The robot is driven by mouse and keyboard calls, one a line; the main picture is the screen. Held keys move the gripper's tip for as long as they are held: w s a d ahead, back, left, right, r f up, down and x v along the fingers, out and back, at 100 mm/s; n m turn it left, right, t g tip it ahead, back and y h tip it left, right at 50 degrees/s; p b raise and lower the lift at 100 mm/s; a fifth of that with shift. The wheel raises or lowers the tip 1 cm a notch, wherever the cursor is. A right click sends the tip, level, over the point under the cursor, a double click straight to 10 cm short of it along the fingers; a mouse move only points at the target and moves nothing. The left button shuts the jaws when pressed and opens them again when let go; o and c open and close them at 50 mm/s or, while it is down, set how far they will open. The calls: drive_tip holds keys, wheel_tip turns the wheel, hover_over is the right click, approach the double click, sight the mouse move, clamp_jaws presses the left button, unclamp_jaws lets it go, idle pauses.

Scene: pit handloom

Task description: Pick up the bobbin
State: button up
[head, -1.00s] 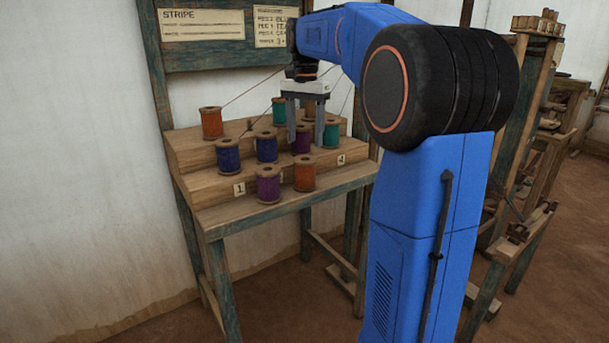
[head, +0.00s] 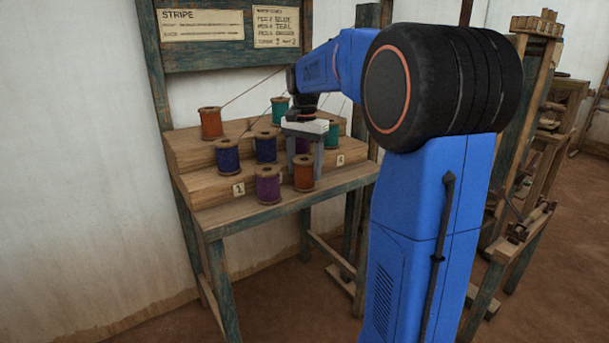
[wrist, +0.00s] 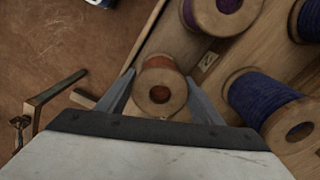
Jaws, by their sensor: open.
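Several thread-wound bobbins stand upright on a stepped wooden rack. An orange bobbin (head: 304,174) stands at the front right of the lowest step, with a purple bobbin (head: 268,185) to its left. My gripper (head: 304,178) is open and points down over the front orange bobbin. In the wrist view, this orange bobbin (wrist: 160,83) lies between the two open fingers (wrist: 160,80), with its round wooden end facing the camera. Gaps show on both sides, though contact lower down cannot be seen.
Blue bobbins (head: 228,157) (head: 266,147) stand on the middle step. An orange bobbin (head: 210,123) and teal ones (head: 279,109) (head: 331,134) stand further back. Thin threads slant above the rack. A sign board (head: 231,39) hangs behind; a loom frame (head: 522,190) stands right.

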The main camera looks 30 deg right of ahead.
drive_tip(key=c, duration=0.7)
drive_tip(key=shift+c, duration=0.2)
